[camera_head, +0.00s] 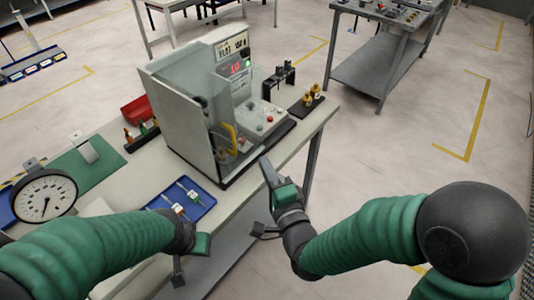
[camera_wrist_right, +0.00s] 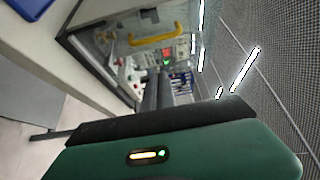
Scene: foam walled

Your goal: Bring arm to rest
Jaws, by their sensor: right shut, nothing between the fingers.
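My right gripper (camera_head: 267,170) is in front of the table's right part, near the front edge. It is shut and empty, its dark fingers pointing up toward the machine. In the right wrist view the closed fingers (camera_wrist_right: 160,92) point at the machine's front. My left arm comes in from the lower left, and its hand (camera_head: 188,252) is near the table's front edge beside the blue tray; its fingers are too unclear to judge. The walled machine (camera_head: 188,120) with a clear front, yellow handle (camera_head: 230,139) and red display stands on the table.
A blue tray (camera_head: 181,198) with small tools lies in front of the machine. A round dial gauge (camera_head: 44,196), green mat (camera_head: 88,170) and red bin (camera_head: 137,109) are on the left. A grey workbench (camera_head: 372,67) stands behind. The floor on the right is clear.

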